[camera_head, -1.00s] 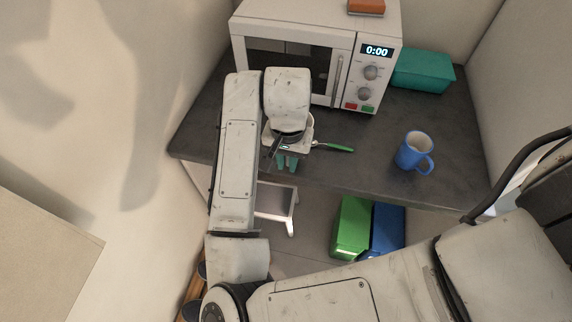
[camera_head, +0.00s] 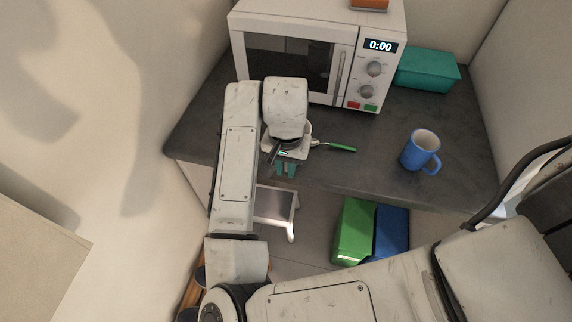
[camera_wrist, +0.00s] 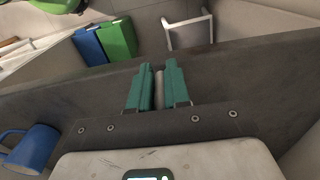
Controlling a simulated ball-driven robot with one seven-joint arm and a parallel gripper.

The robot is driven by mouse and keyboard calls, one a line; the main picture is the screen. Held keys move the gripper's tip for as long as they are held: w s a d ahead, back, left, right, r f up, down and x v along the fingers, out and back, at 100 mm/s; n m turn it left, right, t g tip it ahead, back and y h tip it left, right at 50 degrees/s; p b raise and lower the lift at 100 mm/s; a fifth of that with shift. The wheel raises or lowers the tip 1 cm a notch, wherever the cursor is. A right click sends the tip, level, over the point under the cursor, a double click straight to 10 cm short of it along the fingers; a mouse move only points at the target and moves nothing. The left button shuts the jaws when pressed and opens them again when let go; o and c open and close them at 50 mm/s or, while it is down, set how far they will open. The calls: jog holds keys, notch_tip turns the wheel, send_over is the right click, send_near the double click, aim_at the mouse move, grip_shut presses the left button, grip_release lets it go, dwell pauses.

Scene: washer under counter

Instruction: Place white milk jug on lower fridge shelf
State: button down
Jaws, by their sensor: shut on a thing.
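My gripper (camera_head: 286,169), with teal fingers, points down at the front edge of the counter in the head view. In the wrist view its fingers (camera_wrist: 158,88) are close together, with a narrow pale thing (camera_wrist: 159,90) between them. I cannot tell whether this is part of the white milk jug; no whole jug is recognizable. A white rounded rim shows just behind my wrist in the head view, mostly hidden by it. No fridge or fridge shelf can be made out.
The dark counter (camera_head: 385,160) bears a microwave (camera_head: 290,62), a teal box (camera_head: 428,70), a blue mug (camera_head: 421,150) and a green-handled utensil (camera_head: 340,148). Below are a green bin (camera_head: 353,230), a blue bin (camera_head: 391,230) and a small white stool (camera_head: 277,204). A wall stands close on the left.

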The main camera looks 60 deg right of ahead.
jog(key=c, duration=1.1)
grip_release()
